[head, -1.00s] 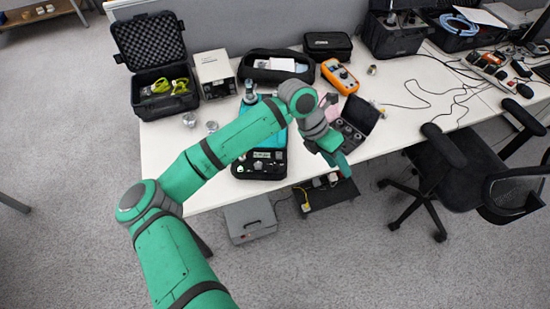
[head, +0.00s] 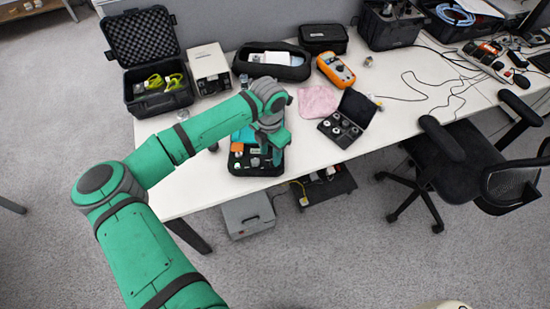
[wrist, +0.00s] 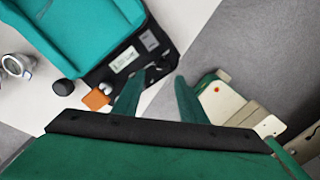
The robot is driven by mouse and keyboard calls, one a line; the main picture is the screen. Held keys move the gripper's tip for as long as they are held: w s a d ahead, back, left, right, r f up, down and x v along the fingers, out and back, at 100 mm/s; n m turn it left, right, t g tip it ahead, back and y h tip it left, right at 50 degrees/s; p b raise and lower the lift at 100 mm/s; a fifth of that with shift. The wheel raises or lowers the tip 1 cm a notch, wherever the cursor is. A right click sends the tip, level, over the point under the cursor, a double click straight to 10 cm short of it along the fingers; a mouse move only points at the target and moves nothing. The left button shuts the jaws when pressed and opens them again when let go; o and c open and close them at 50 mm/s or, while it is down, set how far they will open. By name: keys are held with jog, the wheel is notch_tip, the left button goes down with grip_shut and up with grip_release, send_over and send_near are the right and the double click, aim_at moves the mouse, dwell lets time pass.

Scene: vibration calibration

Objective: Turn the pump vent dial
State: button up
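The pump is a teal and black device (head: 243,166) on the front part of the table, partly hidden behind my arm. In the wrist view its teal body (wrist: 90,28) and black front panel (wrist: 118,47) show, with a small display, dark knobs (wrist: 152,74) and an orange block (wrist: 96,99). A round black knob (wrist: 63,87) shows beside the panel. I cannot tell which knob is the vent dial. My gripper (wrist: 157,85) is open, with a gap between its two teal fingers. They overlap the panel's edge in the picture; contact cannot be told. In the head view my gripper (head: 277,157) is over the pump's right side.
A pink cloth (head: 318,102) and an open black case of round weights (head: 341,124) lie to the right. An orange meter (head: 336,70), a beige box (head: 210,72) and an open black case (head: 160,98) stand behind. A grey box (head: 248,216) sits on the floor.

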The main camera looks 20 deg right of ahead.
jog(key=shift+d+f, duration=0.2)
jog(key=shift+f, duration=0.8)
jog(key=shift+d+f, duration=0.15)
jog(key=shift+f, duration=0.8)
jog(key=shift+c, duration=0.3)
